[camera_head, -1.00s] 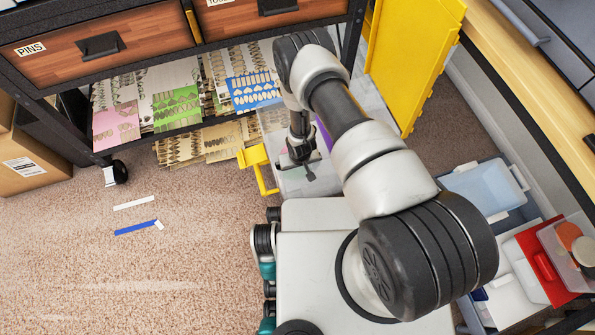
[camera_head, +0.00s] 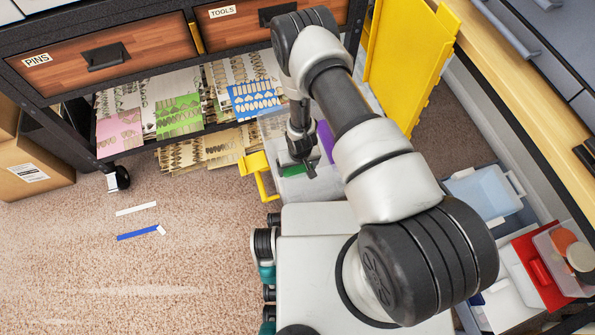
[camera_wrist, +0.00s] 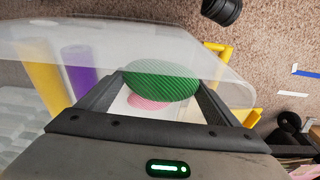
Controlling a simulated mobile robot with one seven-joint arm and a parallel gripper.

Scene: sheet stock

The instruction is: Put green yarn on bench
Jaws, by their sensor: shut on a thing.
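The green yarn (camera_wrist: 162,80) is a ribbed green oval between my gripper's fingertips (camera_wrist: 160,86) in the wrist view. My gripper is shut on it. In the head view my gripper (camera_head: 300,165) points down into a clear plastic bin (camera_head: 325,186), and a strip of green yarn (camera_head: 293,172) shows beside the fingers. A black bench unit with wooden drawers (camera_head: 105,58) stands at the back left. A wooden-edged worktop (camera_head: 520,70) runs along the right.
A purple roll (camera_wrist: 80,66) stands in the clear bin. A yellow panel (camera_head: 405,60) leans behind my arm. Patterned sheets (camera_head: 178,112) fill the shelf under the drawers. Open carpet (camera_head: 80,240) lies at left. Boxes with lids (camera_head: 540,265) crowd the right.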

